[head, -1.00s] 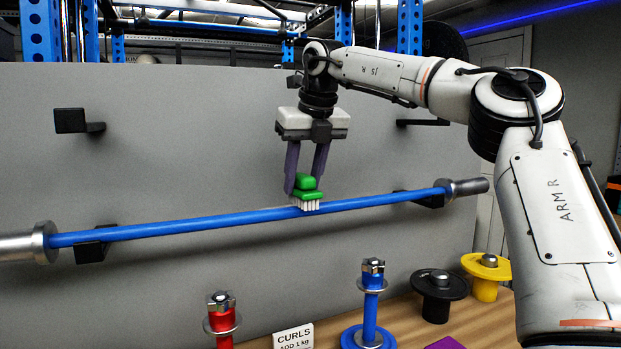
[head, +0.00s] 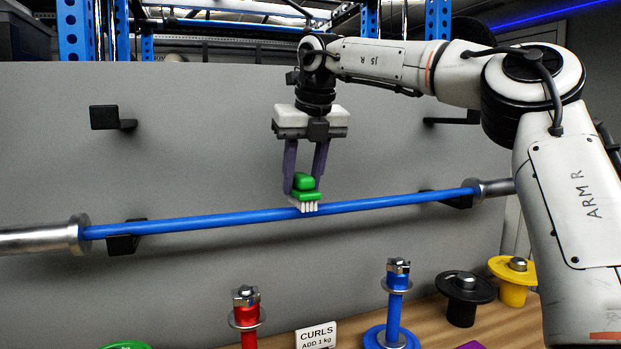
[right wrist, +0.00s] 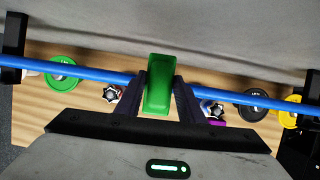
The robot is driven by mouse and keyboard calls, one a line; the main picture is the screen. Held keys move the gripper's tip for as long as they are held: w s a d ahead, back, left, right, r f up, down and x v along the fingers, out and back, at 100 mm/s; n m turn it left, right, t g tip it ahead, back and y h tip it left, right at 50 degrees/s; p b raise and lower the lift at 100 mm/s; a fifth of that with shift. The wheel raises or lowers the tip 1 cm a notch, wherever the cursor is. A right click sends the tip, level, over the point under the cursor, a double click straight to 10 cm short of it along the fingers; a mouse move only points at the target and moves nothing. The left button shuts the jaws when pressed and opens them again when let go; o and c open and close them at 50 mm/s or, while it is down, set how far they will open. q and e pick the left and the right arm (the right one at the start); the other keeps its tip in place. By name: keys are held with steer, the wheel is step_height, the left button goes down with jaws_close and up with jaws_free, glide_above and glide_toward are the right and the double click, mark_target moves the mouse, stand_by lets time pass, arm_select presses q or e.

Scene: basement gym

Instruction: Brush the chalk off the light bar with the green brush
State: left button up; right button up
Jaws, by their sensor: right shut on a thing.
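The light bar (head: 240,217) is blue with silver sleeves, and lies across two black hooks on the grey panel. It also crosses the right wrist view (right wrist: 110,76). My right gripper (head: 304,178) is above the middle of the bar, fingers pointing down, shut on the green brush (head: 305,195). The brush's white bristles point down and appear to touch the top of the bar. In the right wrist view the brush's green back (right wrist: 159,88) sits between the fingers. I cannot make out chalk on the bar. My left gripper is not in view.
Below the bar, a wooden surface (head: 490,318) holds a red post (head: 247,316), a blue post (head: 394,305), black (head: 465,287) and yellow (head: 514,280) plates, and a CURLS card (head: 316,336). Two empty black hooks (head: 110,118) are higher on the panel.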

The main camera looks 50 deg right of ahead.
steer(key=shift+w+a, duration=0.4)
steer(key=shift+a, duration=0.3)
steer(key=shift+w+a, duration=0.35)
steer(key=shift+a, duration=0.35)
steer(key=shift+w+a, duration=0.4)
steer(key=shift+a, duration=0.3)
step_height(320, 180, up, 6)
steer(key=shift+d, duration=0.1)
